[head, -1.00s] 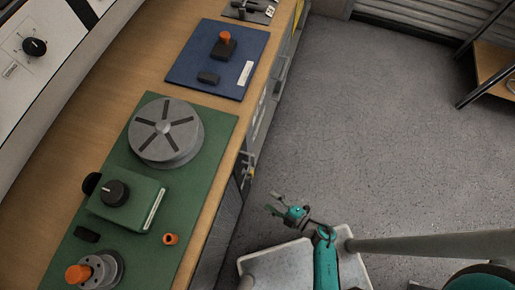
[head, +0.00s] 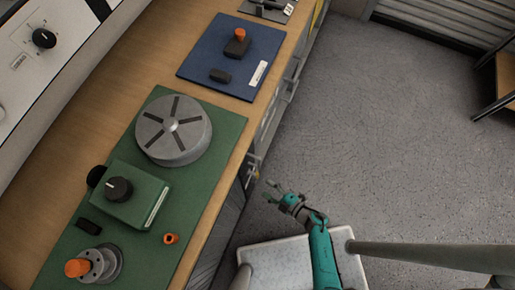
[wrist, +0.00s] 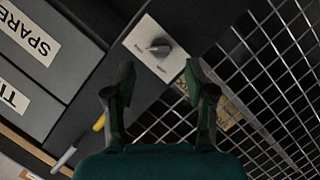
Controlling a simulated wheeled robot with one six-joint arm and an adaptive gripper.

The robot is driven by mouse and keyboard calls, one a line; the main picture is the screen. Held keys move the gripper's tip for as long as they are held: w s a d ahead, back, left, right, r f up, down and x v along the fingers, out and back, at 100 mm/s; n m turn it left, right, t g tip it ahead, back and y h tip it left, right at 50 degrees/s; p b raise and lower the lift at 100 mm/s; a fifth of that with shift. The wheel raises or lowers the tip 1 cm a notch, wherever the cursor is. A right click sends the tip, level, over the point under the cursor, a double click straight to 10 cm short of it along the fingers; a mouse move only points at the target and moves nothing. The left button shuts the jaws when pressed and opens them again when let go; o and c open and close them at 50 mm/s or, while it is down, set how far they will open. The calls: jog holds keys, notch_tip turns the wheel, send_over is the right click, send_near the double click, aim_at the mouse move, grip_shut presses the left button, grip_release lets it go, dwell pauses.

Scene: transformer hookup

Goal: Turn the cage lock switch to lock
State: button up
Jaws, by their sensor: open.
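In the wrist view, a dark rotary knob on a pale square plate (wrist: 140,43), which looks like the cage lock switch (wrist: 159,47), sits just beyond my fingertips. The plate has small lettering too blurred to read. The plate is on a dark panel beside wire mesh. My gripper (wrist: 160,82) is open and empty, its two fingers spread below the knob in the picture and apart from it. In the head view my gripper (head: 283,191) is low over the floor, right of the bench. I do not make out the switch in that view.
The wooden bench (head: 113,82) carries a green board (head: 200,200) with a grey disc and knobs, and a blue board (head: 213,40). Wire mesh (wrist: 265,75) fills the right of the wrist view. Grey labelled drawers (wrist: 35,65) are at left.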

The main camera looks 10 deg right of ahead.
aim_at(253, 179)
jog(key=x, duration=0.6)
dwell(0.3)
jog(key=shift+w+a, duration=0.1)
jog(key=shift+a, duration=0.05)
grip_shut()
